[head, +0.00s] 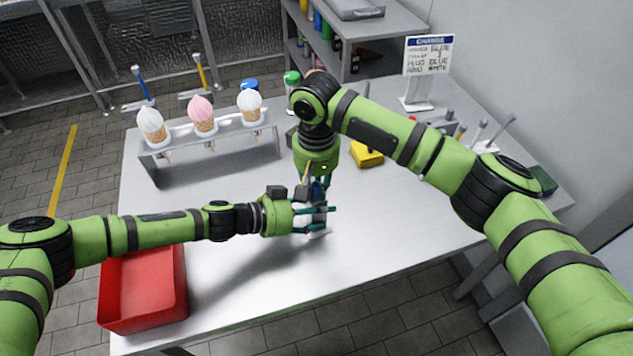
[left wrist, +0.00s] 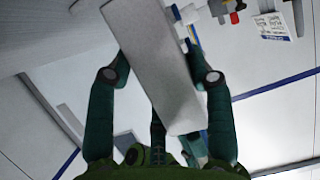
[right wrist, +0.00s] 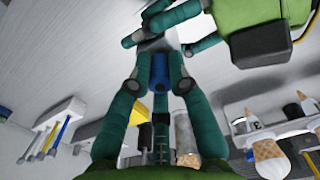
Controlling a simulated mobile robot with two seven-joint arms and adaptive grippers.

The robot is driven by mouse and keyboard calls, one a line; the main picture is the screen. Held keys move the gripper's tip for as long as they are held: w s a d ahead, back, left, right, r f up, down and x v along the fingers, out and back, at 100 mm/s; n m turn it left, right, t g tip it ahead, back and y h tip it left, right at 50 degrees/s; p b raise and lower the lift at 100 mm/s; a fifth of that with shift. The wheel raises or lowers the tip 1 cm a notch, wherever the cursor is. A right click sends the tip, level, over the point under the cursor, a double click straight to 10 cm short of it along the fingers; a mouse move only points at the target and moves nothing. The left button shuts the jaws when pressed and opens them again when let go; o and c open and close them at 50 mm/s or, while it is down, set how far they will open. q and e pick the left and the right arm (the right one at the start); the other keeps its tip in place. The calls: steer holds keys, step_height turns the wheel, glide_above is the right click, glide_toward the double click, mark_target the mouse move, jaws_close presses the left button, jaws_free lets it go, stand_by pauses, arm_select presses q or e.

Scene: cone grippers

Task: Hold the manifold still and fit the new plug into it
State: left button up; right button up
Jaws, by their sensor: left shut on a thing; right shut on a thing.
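The manifold, a pale grey block (left wrist: 155,65), is held between the fingers of my left gripper (head: 318,221), above the table's middle. A part of it shows in the right wrist view (right wrist: 160,45). My right gripper (head: 318,190) points down from above, just beyond the left one, and is shut on a blue plug (right wrist: 159,72). The plug's far end is at the manifold in the right wrist view. I cannot tell whether it is touching it or inside it. The fingers hide much of both parts in the head view.
A rack (head: 215,146) with three ice-cream cones stands at the back left. A red bin (head: 143,290) is at the front left. A yellow object (head: 368,154), a sign (head: 428,57) and a tool holder stand to the right. The front right of the table is clear.

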steer(key=o, duration=0.8)
steer(key=shift+f, duration=0.1)
steer(key=shift+o, duration=0.2)
step_height(320, 180, up, 12)
arm_select(q)
steer(key=o, duration=1.7)
steer(key=shift+o, duration=0.6)
